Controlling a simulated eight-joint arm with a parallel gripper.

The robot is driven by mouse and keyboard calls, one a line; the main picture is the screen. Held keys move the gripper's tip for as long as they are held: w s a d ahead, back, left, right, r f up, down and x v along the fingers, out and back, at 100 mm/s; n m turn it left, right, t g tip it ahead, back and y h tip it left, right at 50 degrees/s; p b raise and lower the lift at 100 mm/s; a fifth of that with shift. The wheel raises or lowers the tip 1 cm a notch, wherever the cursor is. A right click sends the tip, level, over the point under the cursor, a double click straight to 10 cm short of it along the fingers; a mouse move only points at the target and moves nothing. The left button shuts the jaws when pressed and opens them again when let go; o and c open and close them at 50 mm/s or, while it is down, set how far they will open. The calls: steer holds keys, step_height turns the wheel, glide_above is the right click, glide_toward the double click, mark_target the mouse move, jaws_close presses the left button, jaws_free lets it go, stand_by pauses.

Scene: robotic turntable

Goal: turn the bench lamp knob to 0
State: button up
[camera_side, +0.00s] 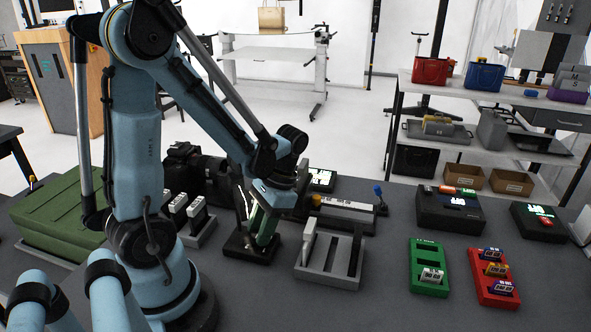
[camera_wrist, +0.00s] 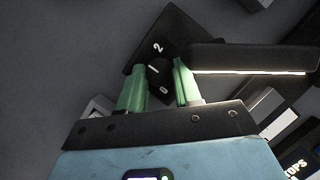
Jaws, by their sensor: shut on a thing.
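The bench lamp knob (camera_wrist: 154,71) is a small dark dial with a white pointer line, on a dark base (camera_wrist: 152,40) marked "2" and "0". In the wrist view the pointer lies between the two marks, and its exact setting is hard to tell. My gripper (camera_wrist: 160,70) has two green fingers, one on each side of the knob, shut on it. In the side view my gripper (camera_side: 262,235) reaches down to the dark lamp base (camera_side: 240,250). There the fingers hide the knob.
A grey slotted rack (camera_side: 330,275) stands just right of the lamp base. A green tray (camera_side: 428,255) and a red tray (camera_side: 480,270) hold small blocks farther right. The lamp's dark bar (camera_wrist: 250,57) with a lit edge runs close beside my fingers.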

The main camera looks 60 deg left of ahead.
steer(key=o, duration=1)
steer(key=shift+o, duration=0.2)
steer(key=v, duration=1.2)
steer(key=shift+r, duration=0.1)
